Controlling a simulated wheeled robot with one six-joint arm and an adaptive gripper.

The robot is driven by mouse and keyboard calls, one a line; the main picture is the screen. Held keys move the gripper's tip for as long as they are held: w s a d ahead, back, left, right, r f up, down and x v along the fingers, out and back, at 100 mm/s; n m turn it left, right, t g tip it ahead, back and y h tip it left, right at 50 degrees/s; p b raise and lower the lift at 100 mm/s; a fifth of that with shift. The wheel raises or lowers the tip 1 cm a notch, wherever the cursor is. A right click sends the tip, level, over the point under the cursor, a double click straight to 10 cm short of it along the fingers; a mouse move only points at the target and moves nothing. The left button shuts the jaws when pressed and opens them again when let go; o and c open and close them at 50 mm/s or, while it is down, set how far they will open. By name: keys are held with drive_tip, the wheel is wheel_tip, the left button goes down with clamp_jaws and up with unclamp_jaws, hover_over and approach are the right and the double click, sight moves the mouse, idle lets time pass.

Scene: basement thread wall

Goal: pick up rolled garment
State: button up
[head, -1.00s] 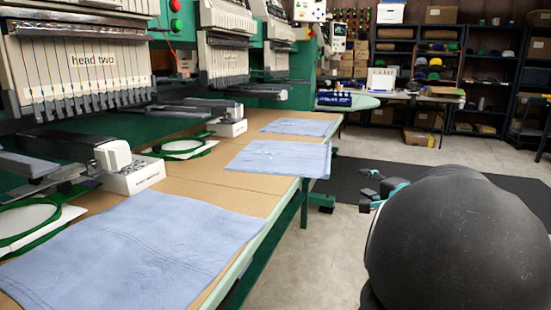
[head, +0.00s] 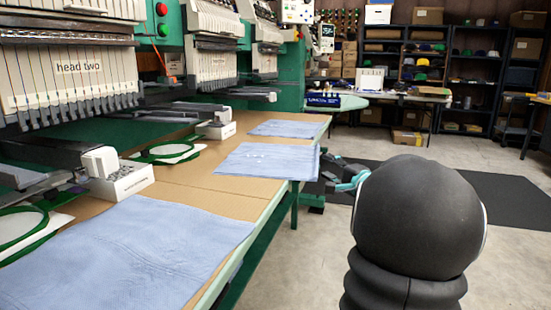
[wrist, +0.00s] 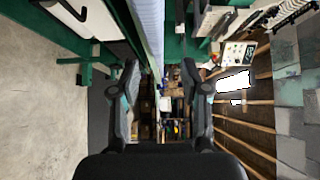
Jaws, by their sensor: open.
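I cannot make out a garment that is clearly rolled. Flat blue garments lie along the worktable: a large near one (head: 120,255), a middle stack (head: 268,160) with small pale bits on top, and a far one (head: 288,128). My gripper (head: 345,178) shows small and partly hidden behind my dark arm, just right of the middle stack and the table edge. In the wrist view my gripper (wrist: 160,75) has its two fingers wide apart with nothing between them. A strip of pale blue cloth (wrist: 150,20) shows beyond the fingers there.
Embroidery machines (head: 75,75) line the left above the worktable (head: 190,185). Green hoops (head: 168,152) and white boxes (head: 125,182) stand on it. A dark blue item (head: 322,101) sits at the far table. Shelves (head: 480,65) stand at the back. The right floor is open.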

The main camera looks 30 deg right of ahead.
sight(317, 161)
drive_tip(key=w, duration=0.2)
drive_tip(key=w+a+p, duration=0.1)
drive_tip(key=w, duration=0.2)
drive_tip(key=shift+f, duration=0.1)
clamp_jaws()
